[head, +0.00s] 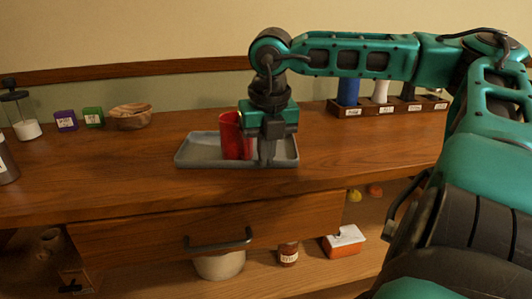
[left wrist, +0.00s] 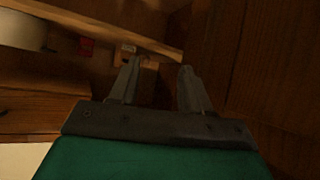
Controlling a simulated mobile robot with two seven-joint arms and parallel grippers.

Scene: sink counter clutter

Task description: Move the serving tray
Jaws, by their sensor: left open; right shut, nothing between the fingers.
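The grey serving tray (head: 190,157) lies on the wooden counter near its front edge. A red cup-like container (head: 231,136) stands upright on it, left of my right gripper. My right gripper (head: 267,160) points down over the right half of the tray, its fingers shut with nothing between them. It hides part of the tray and the right side of the red container. Whether the fingertips touch the tray I cannot tell. My left gripper (left wrist: 157,88) is open and empty in the left wrist view, in a dark area near wooden cabinet panels. It is not seen in the head view.
A wooden bowl (head: 129,116), purple box (head: 66,121), green box (head: 93,117) and glass press (head: 22,120) stand at the back left. A labelled rack (head: 387,107) stands at the back right. A drawer (head: 207,237) and open shelf lie below. The counter left of the tray is clear.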

